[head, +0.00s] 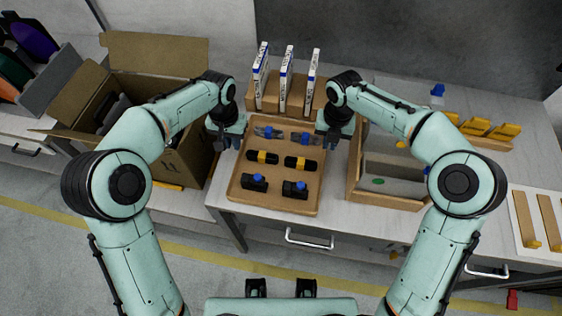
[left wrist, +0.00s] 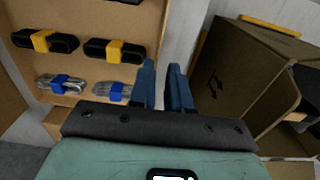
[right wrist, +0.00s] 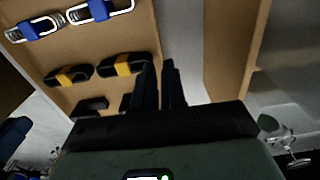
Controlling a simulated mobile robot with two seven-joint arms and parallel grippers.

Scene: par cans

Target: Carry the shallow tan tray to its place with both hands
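The shallow tan tray (head: 273,196) lies on the grey worktop, filling the middle of the head view. It holds pairs of black parts, yellow-banded black parts and blue-banded silver parts. My left gripper (head: 231,141) is at its left side wall. My right gripper (head: 328,141) is at its right side wall. In the left wrist view the two blue fingers (left wrist: 164,85) stand a narrow gap apart beside the tray's edge. In the right wrist view the dark fingers (right wrist: 162,85) are close together at the tray's wall. Whether either pair pinches the wall is hidden.
An open cardboard box (head: 183,155) stands left of the tray. A tan rack (head: 268,98) with upright white-and-blue boxes stands behind it. A tan-walled bin (head: 385,199) is close on the right. Yellow parts (head: 475,126) lie further right.

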